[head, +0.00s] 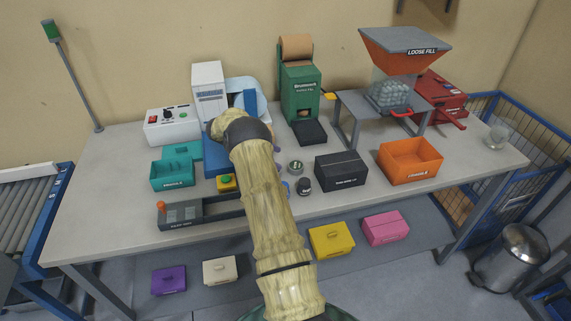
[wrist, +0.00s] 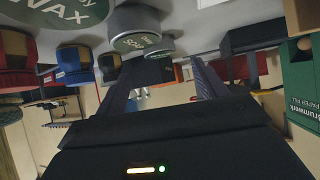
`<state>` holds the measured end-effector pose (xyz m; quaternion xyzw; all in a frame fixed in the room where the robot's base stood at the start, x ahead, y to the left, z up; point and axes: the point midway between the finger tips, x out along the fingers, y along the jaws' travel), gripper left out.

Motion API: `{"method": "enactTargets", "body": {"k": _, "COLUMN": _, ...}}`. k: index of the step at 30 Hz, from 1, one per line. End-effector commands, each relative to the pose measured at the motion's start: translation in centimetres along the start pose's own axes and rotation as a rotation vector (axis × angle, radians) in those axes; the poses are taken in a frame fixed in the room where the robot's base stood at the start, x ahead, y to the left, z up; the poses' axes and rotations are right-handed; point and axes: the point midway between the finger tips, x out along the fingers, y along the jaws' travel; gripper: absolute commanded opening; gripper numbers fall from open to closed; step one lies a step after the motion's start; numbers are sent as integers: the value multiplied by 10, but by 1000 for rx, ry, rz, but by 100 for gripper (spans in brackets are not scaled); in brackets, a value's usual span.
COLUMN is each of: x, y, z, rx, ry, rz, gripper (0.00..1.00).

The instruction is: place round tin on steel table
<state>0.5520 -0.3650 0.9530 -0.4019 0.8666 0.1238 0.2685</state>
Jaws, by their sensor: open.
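A round tin (head: 296,167) with a green label on its lid stands on the steel table (head: 110,205), right of my arm in the head view. The wrist view is upside down and shows round grey lids with green labels at its top: a large one lettered WAX (wrist: 60,12) and a smaller one (wrist: 137,40). I cannot tell which is the tin in the head view. My gripper (wrist: 165,85) is open, its two dark fingers apart, with nothing clearly held between them. In the head view my arm hides the gripper.
A small dark jar (head: 304,186) and a black box (head: 341,171) stand near the tin. An orange bin (head: 410,162), a green dispenser (head: 300,88) and a teal bin (head: 172,174) are also on the table. The front right tabletop is mostly clear.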

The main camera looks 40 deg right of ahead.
Motion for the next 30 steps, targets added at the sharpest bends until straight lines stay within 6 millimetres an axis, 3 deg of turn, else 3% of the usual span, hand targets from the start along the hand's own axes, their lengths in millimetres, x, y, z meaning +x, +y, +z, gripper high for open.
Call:
{"method": "enactTargets", "body": {"k": 3, "x": -22, "y": 0, "z": 2, "rx": 0, "ry": -1, "rz": -3, "gripper": 71}}
{"method": "enactTargets", "body": {"k": 9, "x": -44, "y": 0, "z": 1, "rx": -1, "ry": -1, "rz": 0, "gripper": 71}}
{"method": "enactTargets", "body": {"k": 30, "x": -53, "y": -5, "z": -5, "rx": 4, "ry": 12, "rz": -53, "gripper": 71}}
